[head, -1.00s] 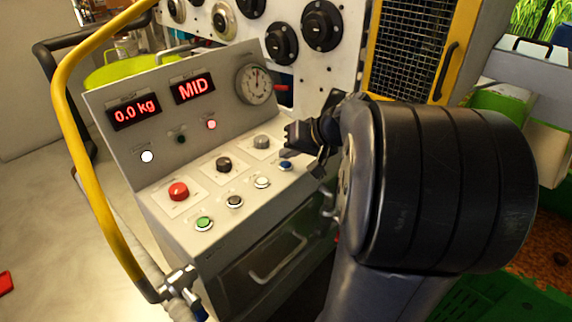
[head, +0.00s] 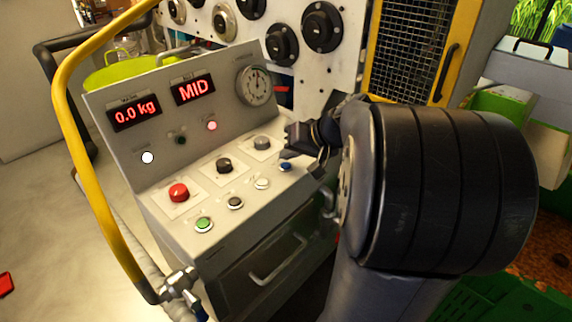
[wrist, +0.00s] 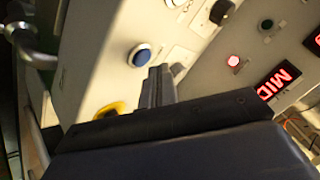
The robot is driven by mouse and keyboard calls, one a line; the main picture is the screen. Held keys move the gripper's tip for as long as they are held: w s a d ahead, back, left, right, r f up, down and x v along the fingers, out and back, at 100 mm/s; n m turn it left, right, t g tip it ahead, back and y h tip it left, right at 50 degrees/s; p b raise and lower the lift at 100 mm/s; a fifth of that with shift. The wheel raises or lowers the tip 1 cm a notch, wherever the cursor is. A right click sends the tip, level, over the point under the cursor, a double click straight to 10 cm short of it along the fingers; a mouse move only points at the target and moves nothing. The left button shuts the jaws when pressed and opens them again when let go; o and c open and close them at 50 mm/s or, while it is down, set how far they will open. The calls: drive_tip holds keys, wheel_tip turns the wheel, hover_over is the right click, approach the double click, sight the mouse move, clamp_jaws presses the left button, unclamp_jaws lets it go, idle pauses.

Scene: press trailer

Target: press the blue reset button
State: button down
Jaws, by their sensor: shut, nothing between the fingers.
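The blue button (head: 286,166) sits at the right end of the front row on the sloped grey control panel (head: 160,212). In the wrist view the blue button (wrist: 141,54) has a pale ring and lies just beyond the fingertips, slightly to their left. My gripper (head: 290,145) is shut and empty, hovering above and just behind the button in the head view. In the wrist view its closed fingers (wrist: 158,76) point toward the panel. A small gap seems to separate them from the button; I cannot tell its exact size.
Nearby are a white button (head: 262,183), a black button (head: 234,202), a green button (head: 203,224), a red button (head: 178,192), a black knob (head: 224,164) and a grey knob (head: 262,142). Displays read "0.0 kg" and "MID". A yellow rail (head: 82,150) curves along the left.

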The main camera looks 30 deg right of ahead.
sight(290, 167)
drive_tip(key=shift+f, duration=0.1)
idle(0.6)
drive_tip(key=shift+f+b, duration=0.35)
drive_tip(key=shift+b, duration=0.25)
drive_tip(key=shift+f+b, duration=0.4)
drive_tip(key=shift+b, duration=0.05)
idle(0.4)
drive_tip(key=shift+r, duration=0.15)
drive_tip(key=shift+r+p, duration=0.45)
drive_tip(key=shift+r, duration=0.2)
drive_tip(key=shift+r, duration=0.1)
drive_tip(key=shift+r+p, duration=1.65)
drive_tip(key=shift+r, duration=0.75)
